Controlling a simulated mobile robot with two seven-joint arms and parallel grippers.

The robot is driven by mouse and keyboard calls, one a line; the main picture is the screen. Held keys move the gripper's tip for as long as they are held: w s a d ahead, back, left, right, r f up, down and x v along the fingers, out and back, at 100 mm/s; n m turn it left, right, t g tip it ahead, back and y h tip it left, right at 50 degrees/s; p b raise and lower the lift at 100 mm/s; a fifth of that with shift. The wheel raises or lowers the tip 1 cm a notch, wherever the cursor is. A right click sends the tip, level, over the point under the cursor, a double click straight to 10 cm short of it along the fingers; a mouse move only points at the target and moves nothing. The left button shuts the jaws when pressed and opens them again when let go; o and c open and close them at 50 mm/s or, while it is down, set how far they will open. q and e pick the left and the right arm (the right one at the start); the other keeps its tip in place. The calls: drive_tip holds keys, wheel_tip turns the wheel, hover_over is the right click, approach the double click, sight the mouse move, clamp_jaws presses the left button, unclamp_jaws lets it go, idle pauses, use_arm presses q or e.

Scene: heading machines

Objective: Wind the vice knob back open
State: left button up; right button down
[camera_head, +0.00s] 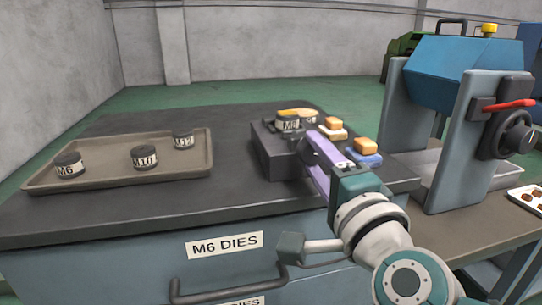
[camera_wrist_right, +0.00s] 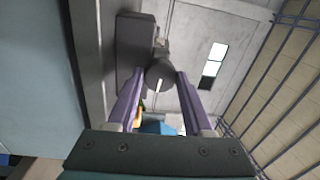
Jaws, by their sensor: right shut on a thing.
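The vice (camera_head: 277,158) is a dark grey block on the bench top. A die marked M8 (camera_head: 288,125) sits at its top. The vice body (camera_wrist_right: 133,50) shows behind. My left gripper is not in view.
A tray (camera_head: 110,178) with dies marked M6, M10 and M12 is at left on the bench. Orange-topped blocks (camera_head: 366,146) stand close right of my right fingers. A blue machine (camera_head: 455,75) with a red-handled wheel stands at right. The front left bench top is clear.

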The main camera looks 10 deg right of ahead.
drive_tip(key=shift+c, duration=1.5)
unclamp_jaws()
drive_tip(key=s, duration=1)
drive_tip(key=shift+d+f+p, duration=0.15)
drive_tip(key=shift+f+p, duration=0.15)
drive_tip(key=shift+p, duration=0.15)
